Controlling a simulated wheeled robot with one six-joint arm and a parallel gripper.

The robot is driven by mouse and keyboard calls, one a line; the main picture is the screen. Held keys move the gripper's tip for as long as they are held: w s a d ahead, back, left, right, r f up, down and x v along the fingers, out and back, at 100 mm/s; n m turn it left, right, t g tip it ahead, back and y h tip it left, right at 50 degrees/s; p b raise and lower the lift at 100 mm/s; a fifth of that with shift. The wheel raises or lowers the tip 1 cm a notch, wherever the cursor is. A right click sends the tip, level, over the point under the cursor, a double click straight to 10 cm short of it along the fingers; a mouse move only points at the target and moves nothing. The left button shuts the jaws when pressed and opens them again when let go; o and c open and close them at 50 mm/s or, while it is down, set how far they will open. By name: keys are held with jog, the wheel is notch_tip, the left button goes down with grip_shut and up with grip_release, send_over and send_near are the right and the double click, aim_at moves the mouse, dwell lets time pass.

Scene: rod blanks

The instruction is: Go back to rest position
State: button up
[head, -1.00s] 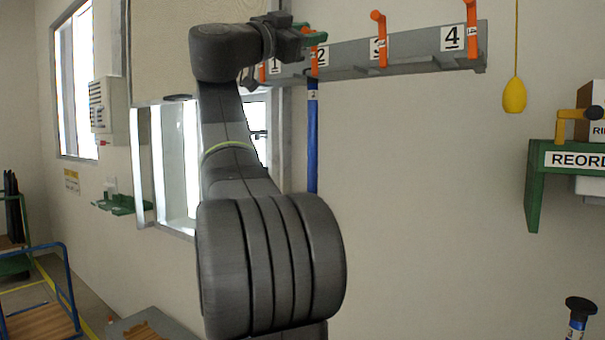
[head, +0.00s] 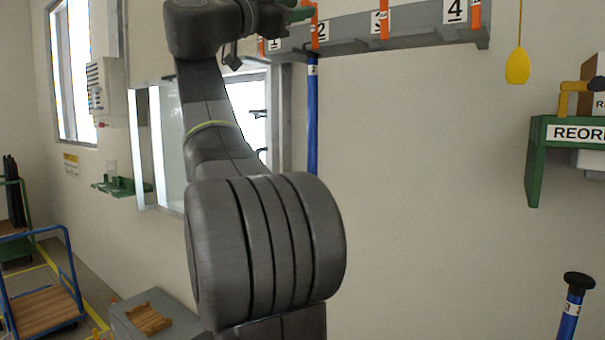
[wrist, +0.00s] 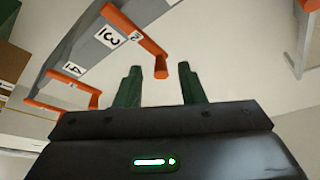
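My gripper (head: 298,12) is high at the upper edge of the head view, in front of the grey rack (head: 420,24) near numbers 1 and 2. In the wrist view its two green fingers (wrist: 160,72) stand apart with nothing held between them. An orange peg (wrist: 140,32) of the rack shows beyond the fingers; contact cannot be told. A blue rod (head: 313,125) with a black top hangs upright below the rack near number 2. My gripper is above the rod and apart from it.
A second blue rod (head: 571,308) with a black cap stands at lower right. A yellow bob (head: 517,66) hangs on a cord. A green shelf (head: 535,160) marked REORDER juts from the right wall. A grey box (head: 150,318) and a blue-railed cart (head: 45,305) are at lower left.

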aim_at(303, 4)
jog(key=b+v, duration=0.3)
jog(key=v, duration=0.7)
jog(key=p+x, duration=0.5)
jog(key=x, duration=0.9)
jog(key=shift+d+r+p, duration=0.1)
jog(key=shift+r+p, duration=0.15)
jog(key=shift+p, duration=0.1)
jog(key=shift+w, duration=0.2)
jog(key=shift+w+f+n+t+p, duration=0.15)
jog(key=shift+n+t+p, duration=0.2)
jog(key=shift+n, duration=0.25)
jog(key=shift+a, duration=0.3)
jog(key=shift+y, duration=0.3)
jog(key=shift+f+n, duration=0.1)
jog(key=shift+n, duration=0.2)
